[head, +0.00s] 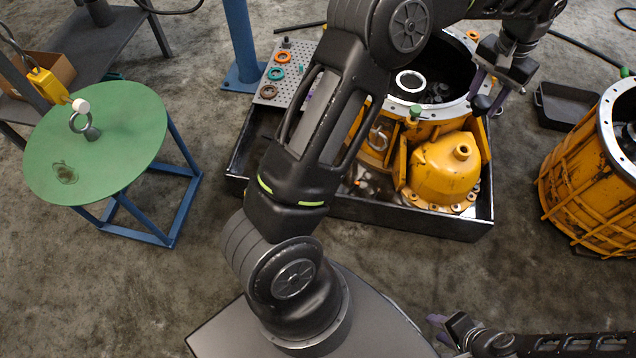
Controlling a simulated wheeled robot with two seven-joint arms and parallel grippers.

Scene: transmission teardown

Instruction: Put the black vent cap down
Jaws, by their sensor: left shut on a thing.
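The black vent cap (481,103) is a small dark rounded piece between the fingers of my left gripper (487,94). The gripper is shut on it and holds it above the right rim of the yellow transmission housing (376,146). The fingers hide part of the cap. My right gripper (444,337) is low in the view, empty and apart from everything; its fingers look spread.
The housing stands in a black tray (440,224). A grey pegboard (287,72) with coloured rings and a black knob lies behind my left arm. A green round table (110,145) stands left. A small black bin (566,104) and another yellow housing (585,195) stand right.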

